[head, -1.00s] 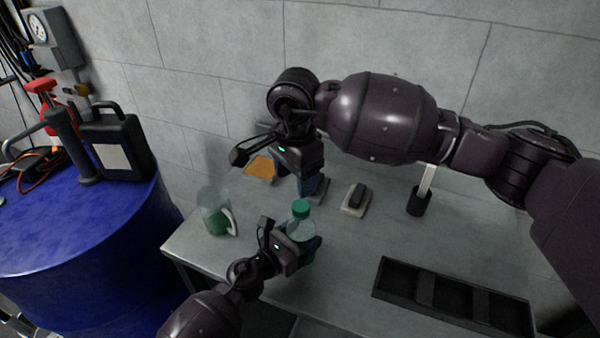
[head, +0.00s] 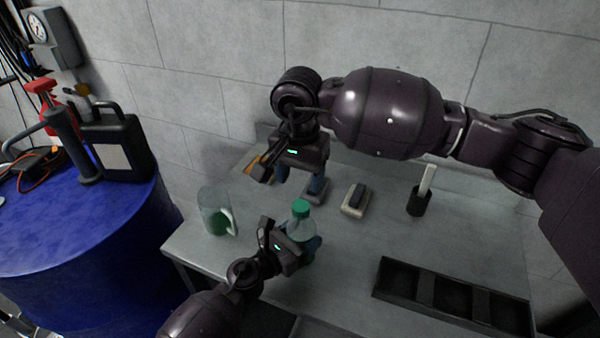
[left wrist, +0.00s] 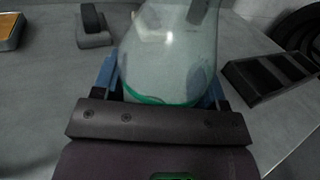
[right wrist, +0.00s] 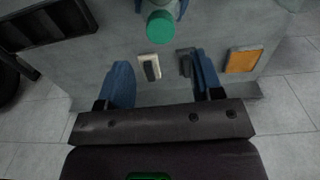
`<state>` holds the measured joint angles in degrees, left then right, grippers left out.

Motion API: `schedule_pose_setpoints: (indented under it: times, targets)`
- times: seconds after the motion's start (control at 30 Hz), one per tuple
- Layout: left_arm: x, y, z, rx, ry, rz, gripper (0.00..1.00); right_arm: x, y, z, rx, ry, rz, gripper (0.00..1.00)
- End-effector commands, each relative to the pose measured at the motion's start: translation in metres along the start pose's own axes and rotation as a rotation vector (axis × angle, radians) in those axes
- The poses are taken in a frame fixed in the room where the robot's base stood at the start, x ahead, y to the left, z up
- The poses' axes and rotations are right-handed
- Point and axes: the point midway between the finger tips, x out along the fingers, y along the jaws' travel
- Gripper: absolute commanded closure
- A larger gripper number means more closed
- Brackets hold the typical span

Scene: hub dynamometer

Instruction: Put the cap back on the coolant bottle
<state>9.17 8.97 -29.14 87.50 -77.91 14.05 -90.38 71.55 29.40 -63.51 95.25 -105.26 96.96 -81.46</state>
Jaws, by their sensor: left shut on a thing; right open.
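The clear coolant bottle (head: 301,228) stands upright at the front of the grey bench, with green liquid low inside it. Its green cap (head: 300,208) sits on the bottle's top; I cannot tell how tight it is. The cap also shows from above in the right wrist view (right wrist: 160,28). My left gripper (head: 304,248) is shut around the bottle's body, which fills the left wrist view (left wrist: 165,55). My right gripper (head: 300,182) is open and empty behind and above the bottle, apart from the cap. Its blue fingers (right wrist: 163,78) are spread in the right wrist view.
A clear jug (head: 215,212) with green liquid stands left of the bottle. A black-and-cream brush (head: 355,199), a black holder (head: 419,202), an orange pad (right wrist: 243,61) and a dark divided tray (head: 450,300) lie around. A blue drum (head: 70,230) stands left.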

Motion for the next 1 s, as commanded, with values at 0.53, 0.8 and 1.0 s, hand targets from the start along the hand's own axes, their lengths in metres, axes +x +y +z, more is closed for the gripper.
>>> schedule_pose_setpoints:
  times: [0.53, 0.8, 1.0]
  targets:
    - [-0.001, 0.0, -0.003, -0.002, 0.005, 0.0, 1.0, 0.068, 0.0, 0.0, 0.002, -0.002, 0.001, 0.4]
    - [-0.001, 0.0, -0.003, -0.001, 0.005, 0.0, 1.0, 0.077, 0.0, 0.0, 0.001, 0.0, 0.0, 0.4]
    - [-0.001, 0.0, -0.003, -0.001, 0.005, 0.0, 1.0, 0.077, 0.0, 0.0, 0.001, 0.0, 0.0, 0.4]
